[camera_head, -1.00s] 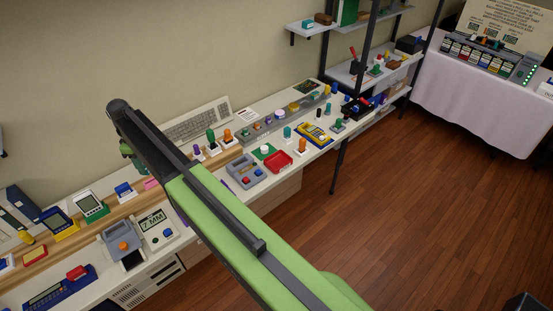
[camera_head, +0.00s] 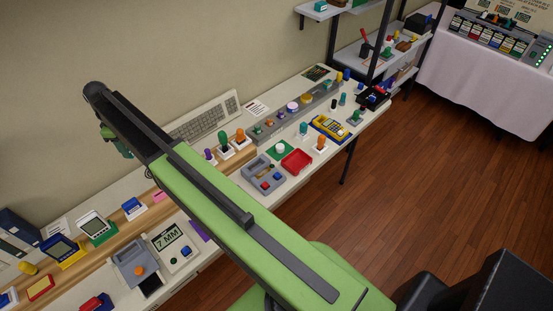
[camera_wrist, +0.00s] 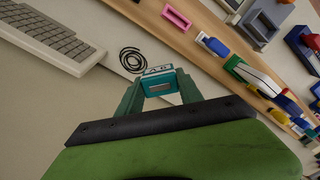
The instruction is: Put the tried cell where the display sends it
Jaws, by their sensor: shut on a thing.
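My gripper (camera_wrist: 159,84) is shut on a small teal block-shaped cell (camera_wrist: 158,80) with a grey window, held between its two green fingers. In the head view my gripper (camera_head: 118,143) is at the far end of my arm, over the back of the long bench, and the cell cannot be made out there. The display (camera_head: 168,238) on a pale panel reads "7 MM". Beside it is a grey device (camera_head: 127,252) with an orange knob.
A keyboard (camera_head: 204,118) lies by the wall; it also shows in the wrist view (camera_wrist: 45,32), near a black coiled cable (camera_wrist: 132,59). A red tray (camera_head: 297,160) and a grey tray (camera_head: 256,181) sit on the bench (camera_head: 300,182) among several small knobbed items. Wooden floor is clear to the right.

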